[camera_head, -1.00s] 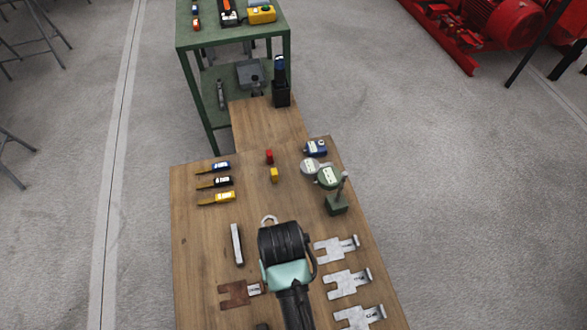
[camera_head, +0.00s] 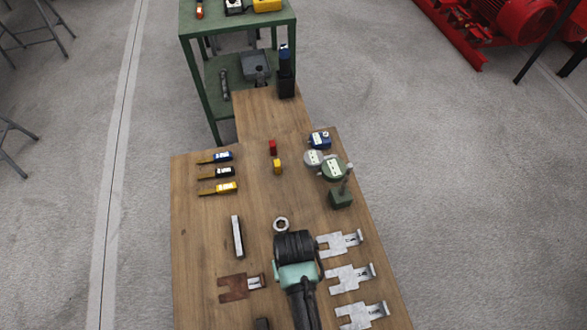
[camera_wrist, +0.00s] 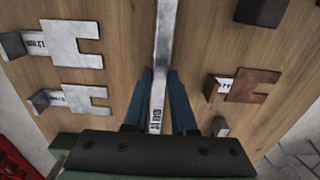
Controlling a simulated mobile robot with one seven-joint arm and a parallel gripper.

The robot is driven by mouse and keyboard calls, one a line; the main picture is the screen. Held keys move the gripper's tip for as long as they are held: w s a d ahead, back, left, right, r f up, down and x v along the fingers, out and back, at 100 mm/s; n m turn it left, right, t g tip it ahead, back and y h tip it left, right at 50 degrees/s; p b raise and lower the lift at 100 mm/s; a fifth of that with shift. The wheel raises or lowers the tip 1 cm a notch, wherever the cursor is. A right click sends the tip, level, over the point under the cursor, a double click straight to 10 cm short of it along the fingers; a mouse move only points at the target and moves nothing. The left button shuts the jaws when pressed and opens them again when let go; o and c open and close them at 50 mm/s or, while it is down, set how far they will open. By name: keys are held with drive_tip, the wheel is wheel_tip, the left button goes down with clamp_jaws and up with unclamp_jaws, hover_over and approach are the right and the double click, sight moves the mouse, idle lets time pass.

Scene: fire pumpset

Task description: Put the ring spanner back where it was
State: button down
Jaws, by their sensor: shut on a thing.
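The ring spanner's ring end (camera_head: 281,224) shows just beyond my gripper (camera_head: 293,243) in the head view, over the wooden table. In the wrist view, its pale flat shank (camera_wrist: 163,50), with dark marking near the fingers, runs up the middle of the picture. My gripper's blue fingers (camera_wrist: 160,100) are shut on the shank, one on each side. Whether the spanner touches the table or hangs just above it, I cannot tell. My wrist hides the near part of the spanner in the head view.
On the wooden table (camera_head: 205,260), a grey metal bar (camera_head: 237,236) and a brown notched plate (camera_head: 232,288) lie left of my gripper. Several silver notched plates (camera_head: 350,278) lie to the right. Gauges (camera_head: 333,169) and a green-based stand (camera_head: 340,198) are further back. Bare wood lies beyond the ring.

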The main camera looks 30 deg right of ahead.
drive_tip(key=c, duration=0.7)
unclamp_jaws()
drive_tip(key=shift+f, duration=0.15)
drive_tip(key=shift+c, duration=0.2)
wheel_tip(320, 180, up, 12)
drive_tip(key=p, duration=0.2)
drive_tip(key=shift+r, duration=0.2)
drive_tip(key=shift+w, duration=0.1)
